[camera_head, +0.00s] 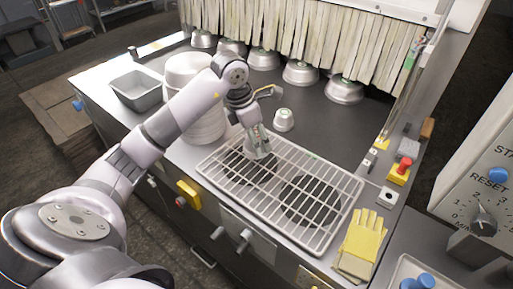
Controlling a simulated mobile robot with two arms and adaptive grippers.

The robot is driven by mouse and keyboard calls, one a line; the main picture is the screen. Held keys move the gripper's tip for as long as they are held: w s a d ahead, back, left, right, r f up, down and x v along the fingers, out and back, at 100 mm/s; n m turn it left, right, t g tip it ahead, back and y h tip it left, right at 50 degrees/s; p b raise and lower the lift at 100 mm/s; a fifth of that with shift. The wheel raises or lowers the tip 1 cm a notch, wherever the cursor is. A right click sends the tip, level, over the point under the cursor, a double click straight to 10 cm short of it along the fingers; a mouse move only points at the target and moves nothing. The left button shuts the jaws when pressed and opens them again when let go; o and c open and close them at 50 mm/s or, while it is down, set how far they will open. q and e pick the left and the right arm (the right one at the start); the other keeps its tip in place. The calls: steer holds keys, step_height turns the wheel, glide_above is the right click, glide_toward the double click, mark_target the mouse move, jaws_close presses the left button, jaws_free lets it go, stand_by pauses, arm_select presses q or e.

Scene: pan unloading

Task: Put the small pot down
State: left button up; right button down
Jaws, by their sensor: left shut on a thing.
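My left gripper (257,135) reaches in from the left and points down over the left part of the wire rack (327,177). It is shut on a small silvery thing that looks like the small pot (262,151). The fingers hide much of it. It is at or just above the rack bars, and I cannot tell whether it touches them. A small upturned metal pot (284,121) stands on the dark counter just behind the rack, apart from the gripper. My right gripper is not in view.
A stack of white dishes (205,125) and a grey tub (137,91) stand on the left. Several metal pots (301,74) line the strip curtain (310,40). Yellow gloves (361,243) and a red button (404,164) are at the right. The dark counter behind the rack has free room.

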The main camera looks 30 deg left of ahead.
arm_select(q)
steer(key=shift+f, duration=0.65)
step_height(320, 180, down, 3)
steer(key=shift+f+p, duration=0.1)
steer(key=shift+p, duration=0.3)
steer(key=shift+f, duration=0.25)
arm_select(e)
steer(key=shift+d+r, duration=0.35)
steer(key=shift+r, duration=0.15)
arm_select(q)
steer(key=shift+f, duration=0.1)
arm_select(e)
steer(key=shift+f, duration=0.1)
arm_select(q)
steer(key=shift+f, duration=0.15)
steer(key=o, duration=1.1)
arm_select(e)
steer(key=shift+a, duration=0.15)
